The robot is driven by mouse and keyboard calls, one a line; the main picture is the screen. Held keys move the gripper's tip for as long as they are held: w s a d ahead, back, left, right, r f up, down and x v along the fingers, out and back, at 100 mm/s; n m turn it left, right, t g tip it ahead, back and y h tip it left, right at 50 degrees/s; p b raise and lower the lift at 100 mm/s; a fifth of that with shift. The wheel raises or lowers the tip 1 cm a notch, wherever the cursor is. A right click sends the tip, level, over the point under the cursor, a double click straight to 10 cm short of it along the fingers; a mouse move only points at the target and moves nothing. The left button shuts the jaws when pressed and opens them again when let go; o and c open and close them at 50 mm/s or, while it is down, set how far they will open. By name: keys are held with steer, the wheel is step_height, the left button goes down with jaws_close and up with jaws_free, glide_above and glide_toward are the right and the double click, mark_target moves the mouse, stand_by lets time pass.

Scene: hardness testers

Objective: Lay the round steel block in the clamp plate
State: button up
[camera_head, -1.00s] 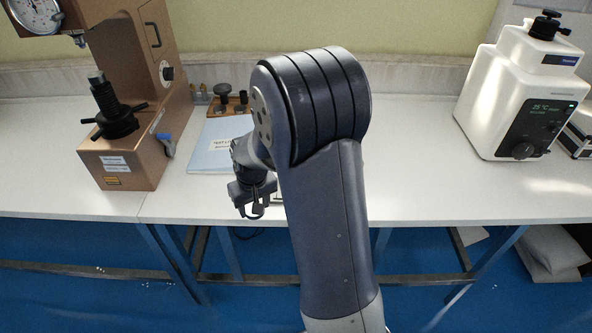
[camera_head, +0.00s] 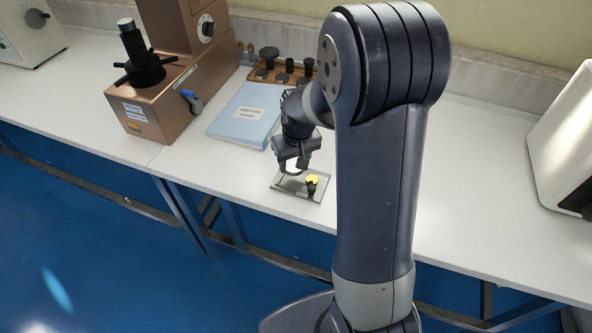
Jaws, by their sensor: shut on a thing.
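The clamp plate (camera_head: 287,187) is a small, flat grey plate near the front edge of the white bench. A yellow-topped dark clamp knob (camera_head: 312,181) stands on its right part. My gripper (camera_head: 294,170) points down over the plate's back left part, with its fingertips close above or at the plate; the exact gap is hard to tell. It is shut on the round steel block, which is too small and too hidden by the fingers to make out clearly.
A blue booklet (camera_head: 247,115) lies behind my gripper, with a wooden holder of dark parts (camera_head: 284,75) beyond it. A bronze-coloured hardness tester (camera_head: 168,98) stands to the left. A white machine (camera_head: 565,140) is at the far right. The bench between is clear.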

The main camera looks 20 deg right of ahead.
mark_target(295, 171)
steer(key=shift+f, duration=2)
steer(key=shift+f, duration=0.1)
steer(key=o, duration=1.3)
steer(key=shift+s+f, duration=0.1)
steer(key=shift+r, duration=0.25)
steer(key=r, duration=0.4)
steer(key=s+r, duration=0.1)
steer(key=r, duration=0.6)
steer(key=shift+s+d+r, duration=0.15)
steer(key=shift+s+r, duration=0.2)
steer(key=shift+r, duration=0.05)
